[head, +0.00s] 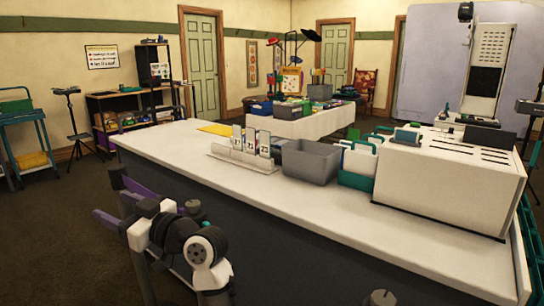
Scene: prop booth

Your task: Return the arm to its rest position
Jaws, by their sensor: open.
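My arm (190,245) shows at the lower left of the head view, folded in front of the long white counter (180,158). My gripper (107,197) is at the arm's left side, with two purple fingers spread apart and pointing left. It is open, and nothing shows between the fingers. It appears beside the counter's near left end; whether it touches the counter cannot be told. Part of the arm is hidden behind its own joints and below the picture edge.
On the counter stand a rack of numbered cards (245,155), a grey bin (310,162), a green-and-white holder (358,165) and a large white box (450,180). A blue cart (30,125) stands far left. Dark floor (50,230) is open at left.

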